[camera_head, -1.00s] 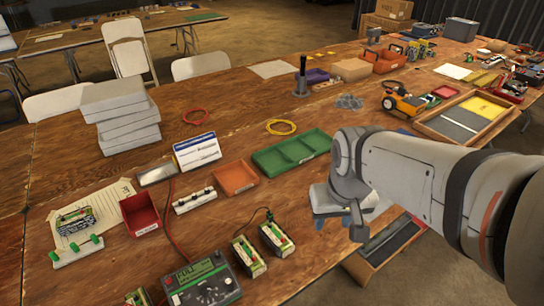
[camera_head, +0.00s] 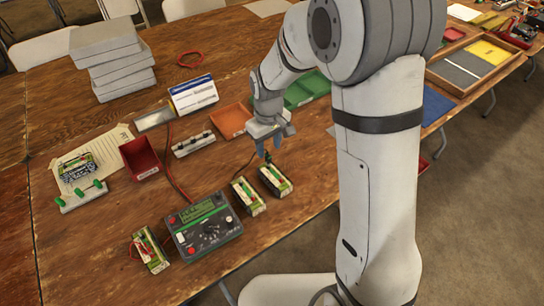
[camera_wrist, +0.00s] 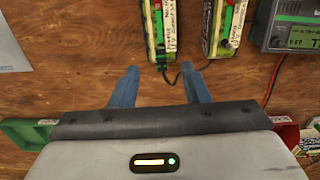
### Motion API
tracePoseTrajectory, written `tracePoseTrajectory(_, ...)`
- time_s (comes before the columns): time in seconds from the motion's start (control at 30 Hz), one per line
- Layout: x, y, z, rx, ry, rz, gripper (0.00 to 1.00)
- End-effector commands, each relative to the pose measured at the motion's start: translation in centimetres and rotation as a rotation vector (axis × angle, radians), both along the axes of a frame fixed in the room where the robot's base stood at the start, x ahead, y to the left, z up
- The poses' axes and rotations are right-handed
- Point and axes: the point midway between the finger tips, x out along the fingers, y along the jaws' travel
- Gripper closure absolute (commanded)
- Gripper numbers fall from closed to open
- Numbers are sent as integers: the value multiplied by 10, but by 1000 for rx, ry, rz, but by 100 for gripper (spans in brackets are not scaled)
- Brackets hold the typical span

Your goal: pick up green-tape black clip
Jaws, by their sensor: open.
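A small black clip (camera_head: 268,157) on a thin black lead shows just below my gripper (camera_head: 268,149) in the head view, above the rightmost battery pack (camera_head: 275,180). Its tape colour is too small to tell. In the wrist view my gripper (camera_wrist: 159,72) is open, its two blue fingers spread with bare wood between them. A black lead (camera_wrist: 172,83) loops from the battery packs into the gap between the fingers. The clip itself is not clear there and may be hidden by the palm.
A second battery pack (camera_head: 248,196) and a green-grey meter (camera_head: 205,225) stand left of the rightmost pack. An orange tray (camera_head: 231,121) and a green tray (camera_head: 305,90) lie behind my gripper. A red bin (camera_head: 139,157) stands farther left.

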Motion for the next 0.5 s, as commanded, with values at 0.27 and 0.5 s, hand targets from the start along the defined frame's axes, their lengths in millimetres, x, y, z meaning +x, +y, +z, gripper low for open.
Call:
tracePoseTrajectory(0.27,1,2,-40,-1,3,0,58)
tracePoseTrajectory(0.5,2,3,-48,0,0,0,58)
